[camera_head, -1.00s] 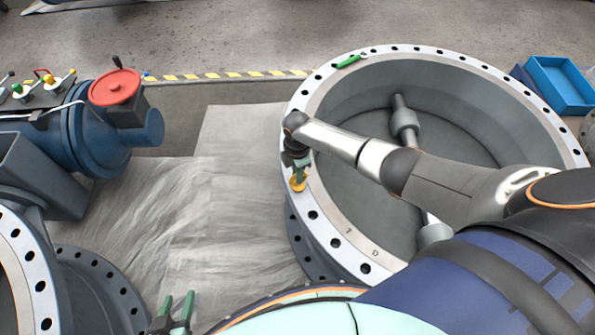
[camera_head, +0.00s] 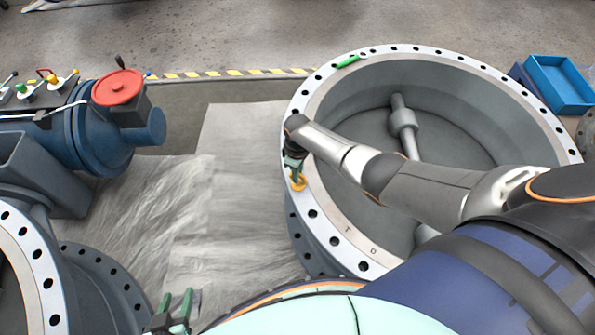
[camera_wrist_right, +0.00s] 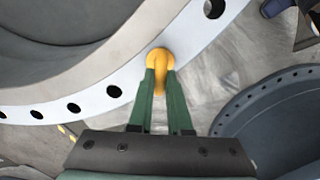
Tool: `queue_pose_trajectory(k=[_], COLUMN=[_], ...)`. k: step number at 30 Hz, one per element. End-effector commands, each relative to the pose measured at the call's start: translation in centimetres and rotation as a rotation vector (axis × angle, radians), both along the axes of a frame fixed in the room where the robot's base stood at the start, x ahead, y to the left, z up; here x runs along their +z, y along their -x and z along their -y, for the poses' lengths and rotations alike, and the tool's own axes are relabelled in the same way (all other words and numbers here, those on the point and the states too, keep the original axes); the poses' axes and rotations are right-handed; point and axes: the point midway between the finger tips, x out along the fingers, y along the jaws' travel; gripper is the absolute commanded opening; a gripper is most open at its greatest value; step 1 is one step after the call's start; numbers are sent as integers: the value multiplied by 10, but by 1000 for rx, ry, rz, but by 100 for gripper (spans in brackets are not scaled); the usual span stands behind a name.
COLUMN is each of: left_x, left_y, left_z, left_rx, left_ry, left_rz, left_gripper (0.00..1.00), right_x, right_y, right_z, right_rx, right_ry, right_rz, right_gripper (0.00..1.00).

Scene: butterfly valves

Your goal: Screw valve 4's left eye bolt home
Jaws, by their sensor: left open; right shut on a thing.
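The valve (camera_head: 341,225), a large grey ring body with a pale drilled flange, fills the right half of the head view. The yellow eye bolt (camera_head: 299,183) stands at the flange's left edge. My right gripper (camera_head: 297,172) is shut on it. In the right wrist view the eye bolt (camera_wrist_right: 158,68) shows its ring between the green fingers of the right gripper (camera_wrist_right: 160,85), at the white flange (camera_wrist_right: 190,50). Its thread is hidden, so how deep it sits cannot be told. My left gripper (camera_head: 178,305) is open and empty at the bottom edge, away from the flange.
A green object (camera_head: 347,61) lies on the flange's far rim. A blue crate (camera_head: 558,84) stands at the right. A blue valve with a red handwheel (camera_head: 118,87) is at the left, with other flanges (camera_head: 100,285) below. Bare floor sheeting (camera_head: 215,210) lies between.

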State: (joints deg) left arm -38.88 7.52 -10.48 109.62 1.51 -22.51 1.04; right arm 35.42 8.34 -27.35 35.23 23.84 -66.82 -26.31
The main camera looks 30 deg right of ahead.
Motion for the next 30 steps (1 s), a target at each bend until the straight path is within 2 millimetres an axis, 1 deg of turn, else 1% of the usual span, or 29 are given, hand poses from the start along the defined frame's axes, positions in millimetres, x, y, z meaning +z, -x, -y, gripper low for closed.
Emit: queue_pose_trajectory(k=[9,18,24,30], left_x=[7,10,12,12], left_y=[1,1,1,1], left_z=[0,1,1,1], left_rx=[0,0,0,-1], left_ry=[1,1,1,2], left_rz=[-2,-2,-2,-2], left_gripper=[50,50,50,50], right_x=[2,1,1,1], right_y=[0,0,0,0], right_z=[2,3,3,3], right_rx=[-302,-550,-663,-730], right_ry=[4,4,5,5], right_rz=[-2,-2,-2,-3], right_gripper=[0,0,0,0])
